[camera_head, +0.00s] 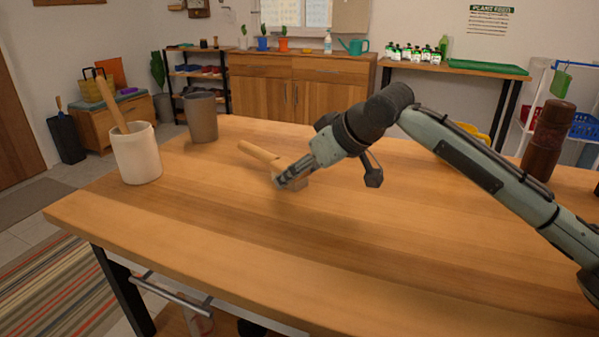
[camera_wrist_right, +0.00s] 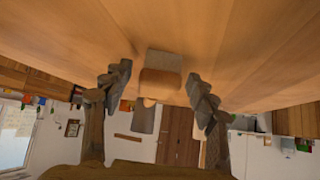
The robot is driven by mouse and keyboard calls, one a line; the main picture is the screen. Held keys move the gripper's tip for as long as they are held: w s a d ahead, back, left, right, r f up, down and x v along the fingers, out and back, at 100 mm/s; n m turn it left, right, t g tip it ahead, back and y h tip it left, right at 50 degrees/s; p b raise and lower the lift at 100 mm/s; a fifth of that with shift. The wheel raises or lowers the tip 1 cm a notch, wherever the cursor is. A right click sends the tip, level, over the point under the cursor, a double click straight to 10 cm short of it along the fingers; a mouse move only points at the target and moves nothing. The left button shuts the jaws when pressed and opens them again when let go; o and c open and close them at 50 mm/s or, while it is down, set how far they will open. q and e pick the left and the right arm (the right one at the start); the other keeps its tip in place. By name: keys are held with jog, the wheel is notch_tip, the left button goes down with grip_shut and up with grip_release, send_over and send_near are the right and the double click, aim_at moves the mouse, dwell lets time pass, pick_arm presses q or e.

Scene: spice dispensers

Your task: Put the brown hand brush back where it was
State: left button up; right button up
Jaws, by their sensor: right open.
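The brown hand brush (camera_head: 259,152) lies on the wooden table in the head view, its handle pointing to the far left. My right gripper (camera_head: 284,181) reaches low over its head end and hides part of it. In the right wrist view, the brush's brown head and grey bristles (camera_wrist_right: 163,62) show between the fingers. The two fingers of the right gripper (camera_wrist_right: 160,88) are spread apart, one on each side, with gaps to the brush. My left gripper is not in view.
On the wooden table (camera_head: 200,240), a white crock (camera_head: 136,158) with a wooden stick and a grey-brown cup (camera_head: 202,118) stand to the left. A tall dark-brown wooden cylinder (camera_head: 546,142) stands at the right. The front of the table is clear.

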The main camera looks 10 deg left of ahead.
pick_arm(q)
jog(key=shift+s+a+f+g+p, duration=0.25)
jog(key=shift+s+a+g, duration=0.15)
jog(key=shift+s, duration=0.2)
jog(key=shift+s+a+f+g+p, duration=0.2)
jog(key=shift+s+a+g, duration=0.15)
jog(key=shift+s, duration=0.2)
pick_arm(e)
jog(key=v, duration=1.2)
